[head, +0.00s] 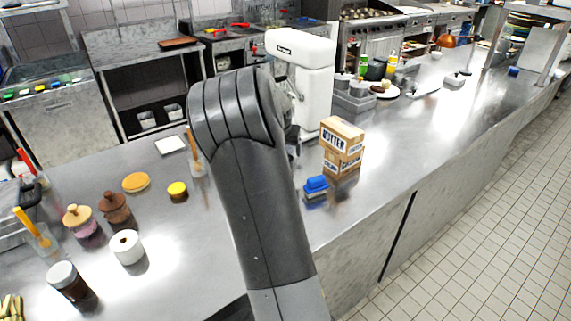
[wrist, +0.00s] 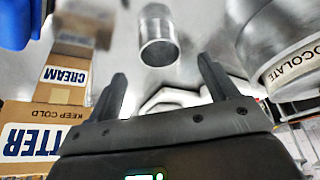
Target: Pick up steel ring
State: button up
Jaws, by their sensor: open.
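A short, shiny steel cylinder, which looks like the steel ring (wrist: 158,38), stands on the steel counter in the upper middle of the wrist view. My gripper (wrist: 162,75) is open, its two dark fingers apart and empty. The ring appears beyond the fingertips, roughly in line with the gap, and does not touch them. In the head view my arm hides the ring and most of the gripper.
Stacked butter and cream boxes (head: 342,147) stand close right of my gripper, with a blue-topped brush or sponge (head: 316,186) nearer. A white mixer (head: 312,85) stands behind. In the wrist view a round container labelled chocolate (wrist: 285,45) is at right.

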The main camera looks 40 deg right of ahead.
jog(key=x, duration=0.7)
jog(key=shift+f, duration=0.1)
jog(key=c, duration=1.1)
